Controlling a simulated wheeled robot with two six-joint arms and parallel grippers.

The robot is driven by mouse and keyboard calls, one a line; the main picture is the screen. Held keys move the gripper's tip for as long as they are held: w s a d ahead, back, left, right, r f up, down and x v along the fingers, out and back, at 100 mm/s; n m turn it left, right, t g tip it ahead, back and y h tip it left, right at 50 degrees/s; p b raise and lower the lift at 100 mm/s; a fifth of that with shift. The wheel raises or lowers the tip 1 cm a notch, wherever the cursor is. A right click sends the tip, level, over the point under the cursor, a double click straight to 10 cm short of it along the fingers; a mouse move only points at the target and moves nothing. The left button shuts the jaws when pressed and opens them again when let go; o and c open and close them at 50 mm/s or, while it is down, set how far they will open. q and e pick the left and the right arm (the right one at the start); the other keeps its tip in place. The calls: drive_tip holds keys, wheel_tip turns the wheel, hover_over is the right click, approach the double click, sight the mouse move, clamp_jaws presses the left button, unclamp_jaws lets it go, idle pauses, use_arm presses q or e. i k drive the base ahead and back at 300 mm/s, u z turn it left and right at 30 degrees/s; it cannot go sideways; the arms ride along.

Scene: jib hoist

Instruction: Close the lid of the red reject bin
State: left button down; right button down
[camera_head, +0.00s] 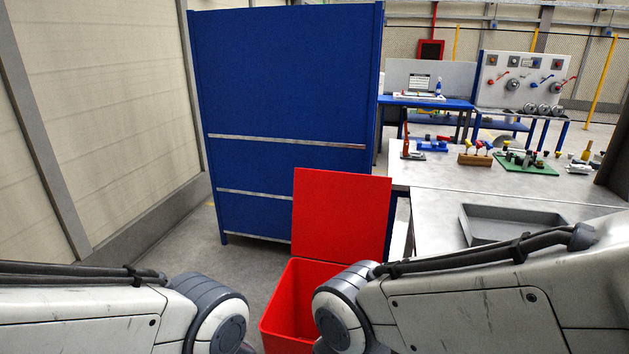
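The red reject bin (281,312) stands on the floor in front of me, low in the middle of the view. Its red lid (341,212) is open and stands upright at the back of the bin. My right arm covers the right front part of the bin, and my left arm's joint is just left of it. Neither gripper shows; both arms run out of the picture at the bottom.
A tall blue cabinet (284,90) stands behind the bin. A grey workbench (440,184) at right holds a grey tray (505,222), a green board (526,166) and small parts. Free floor (195,262) lies left of the bin, beside the wall.

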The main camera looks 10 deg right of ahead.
sight(341, 218)
drive_tip(key=u, duration=0.9)
drive_tip(key=k, duration=1.15)
drive_tip(key=u, duration=0.85)
drive_tip(key=i, duration=1.1)
drive_tip(key=z, duration=0.3)
drive_tip(key=i, duration=2.15)
drive_tip(key=z, duration=0.75)
drive_tip(key=i, duration=1.75)
drive_tip(key=z, duration=1.8)
drive_tip(key=i, duration=1.25)
drive_tip(key=z, duration=0.85)
